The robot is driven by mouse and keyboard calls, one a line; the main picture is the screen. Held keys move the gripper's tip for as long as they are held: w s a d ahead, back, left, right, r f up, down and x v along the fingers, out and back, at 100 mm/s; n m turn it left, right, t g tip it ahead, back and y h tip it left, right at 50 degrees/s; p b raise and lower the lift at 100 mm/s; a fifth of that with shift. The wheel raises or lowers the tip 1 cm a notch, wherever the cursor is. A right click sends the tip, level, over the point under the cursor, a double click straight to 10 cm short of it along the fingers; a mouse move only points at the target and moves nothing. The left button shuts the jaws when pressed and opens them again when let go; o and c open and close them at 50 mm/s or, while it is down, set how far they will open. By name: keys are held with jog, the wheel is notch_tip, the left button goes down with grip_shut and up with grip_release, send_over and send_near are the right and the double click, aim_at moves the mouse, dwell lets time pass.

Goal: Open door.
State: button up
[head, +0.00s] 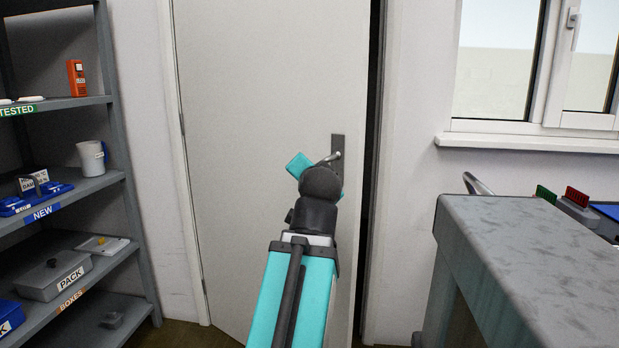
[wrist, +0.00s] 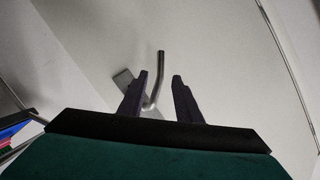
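The white door (head: 270,90) stands slightly ajar, with a dark gap along its right edge. Its metal handle (head: 336,155) sits on a dark plate near that edge, partly hidden behind my arm. In the wrist view the handle lever (wrist: 160,72) runs up from its plate (wrist: 124,80) into the space between my fingers. My gripper (wrist: 160,76) is open, with a finger on each side of the lever and clear space on its right. I cannot tell whether the left finger touches it. In the head view my fingers are hidden behind my wrist.
A grey shelf unit (head: 128,190) with boxes, a mug (head: 91,157) and an orange device (head: 76,78) stands at the left. A grey workbench (head: 520,235) fills the lower right, below a window (head: 497,65). Some floor (head: 190,336) shows between shelf and door.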

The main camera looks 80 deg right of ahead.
jog(key=shift+b+v, duration=2.05)
jog(key=shift+v, duration=0.55)
